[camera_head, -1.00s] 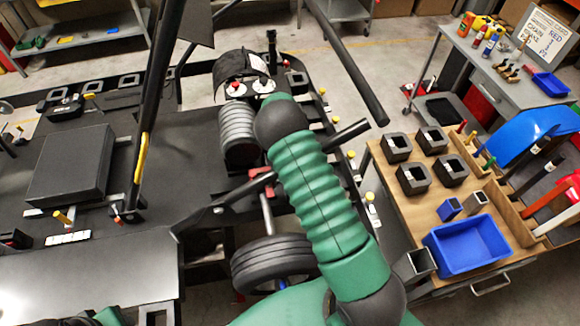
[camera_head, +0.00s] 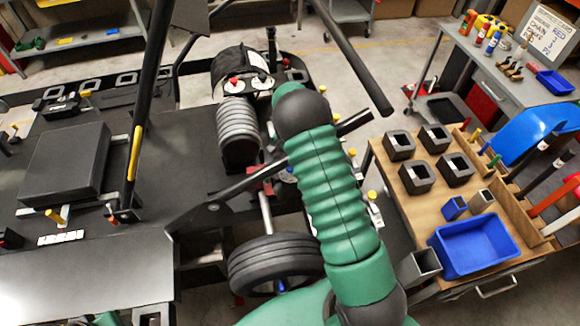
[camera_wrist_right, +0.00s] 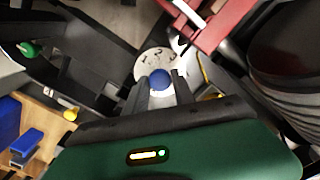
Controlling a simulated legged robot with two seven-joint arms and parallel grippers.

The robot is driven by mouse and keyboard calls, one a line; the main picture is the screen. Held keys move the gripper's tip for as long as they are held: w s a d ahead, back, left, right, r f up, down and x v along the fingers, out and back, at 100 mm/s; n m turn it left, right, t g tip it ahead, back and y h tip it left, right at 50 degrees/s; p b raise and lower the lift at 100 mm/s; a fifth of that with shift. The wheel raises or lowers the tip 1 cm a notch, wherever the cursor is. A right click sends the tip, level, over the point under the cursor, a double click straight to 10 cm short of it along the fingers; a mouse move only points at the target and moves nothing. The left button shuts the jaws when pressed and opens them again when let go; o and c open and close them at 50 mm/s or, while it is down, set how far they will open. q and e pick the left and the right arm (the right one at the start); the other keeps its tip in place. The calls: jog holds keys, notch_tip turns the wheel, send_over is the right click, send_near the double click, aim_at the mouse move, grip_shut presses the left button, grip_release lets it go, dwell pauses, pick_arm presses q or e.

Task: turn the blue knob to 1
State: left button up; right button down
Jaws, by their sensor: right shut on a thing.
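The blue knob (camera_wrist_right: 161,79) sits on a round pale dial (camera_wrist_right: 146,62) marked with 1, 2 and 3 in the right wrist view. My right gripper (camera_wrist_right: 161,88) has one dark finger on each side of the knob and is shut on it. The number the knob points at cannot be made out. In the head view my green right arm reaches over the kart stand, and its gripper and the knob are hidden behind it.
A red part (camera_wrist_right: 206,20) and a dark ribbed cylinder (camera_wrist_right: 293,65) are close to the right gripper. In the head view a wooden workbench (camera_head: 434,206) with a blue bin (camera_head: 472,245) stands right of the arm. A tire (camera_head: 275,263) lies below.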

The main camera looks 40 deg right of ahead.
jog(key=n+b, duration=0.1)
jog(key=n, duration=0.3)
jog(key=shift+w+d, duration=0.1)
jog(key=shift+n+b, duration=0.55)
jog(key=shift+n, duration=1.25)
jog(key=shift+f, duration=0.1)
jog(key=c, duration=1.1)
grip_release()
jog(key=shift+o, duration=0.2)
notch_tip(320, 180, up, 17)
jog(key=b, duration=0.2)
jog(key=shift+b, duration=0.4)
jog(key=shift+d+f, duration=0.1)
jog(key=shift+f, duration=0.05)
